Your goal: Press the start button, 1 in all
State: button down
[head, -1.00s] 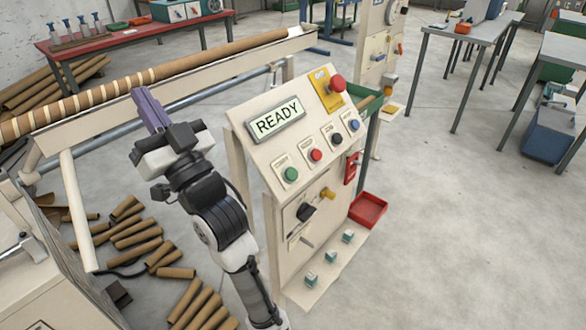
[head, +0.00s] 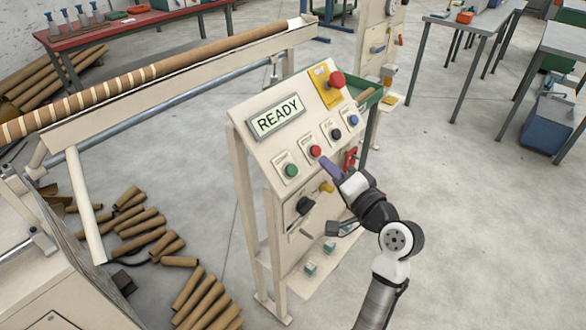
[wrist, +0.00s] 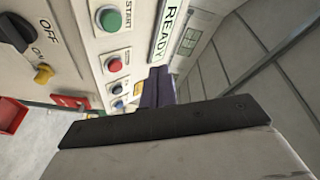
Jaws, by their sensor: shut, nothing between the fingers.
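The start button is the green one (head: 291,170) at the lower left of the control panel (head: 262,150). In the wrist view the green button (wrist: 110,19) sits beside the word START. My gripper (head: 328,165) is shut and empty, its purple fingers just right of and below the red button (head: 315,151) in the head view. It lies to the right of the green button, apart from it. In the wrist view my fingers (wrist: 158,86) show near the READY display. Whether they touch the panel I cannot tell.
The panel also carries a READY display (head: 276,122), a black button (head: 336,134), a blue button (head: 353,120) and a large red mushroom button (head: 336,79) on yellow. A black rotary knob (head: 305,204) is below. Cardboard tubes (head: 140,229) lie on the floor at left.

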aim_at(291, 164)
jog(key=w+a+f+b, duration=0.3)
jog(key=w+a+f, duration=0.1)
jog(key=a+f, duration=0.1)
jog(key=shift+a+f, duration=0.25)
jog(key=shift+f, duration=0.05)
dwell(0.4)
dwell(1.9)
jog(key=shift+w+a+f, duration=0.2)
jog(key=shift+a+f, duration=0.05)
jog(key=shift+w+a+f, duration=0.2)
jog(key=shift+a+f, duration=0.1)
dwell(1.0)
jog(key=shift+s+d+r, duration=0.4)
jog(key=shift+d+r, duration=0.15)
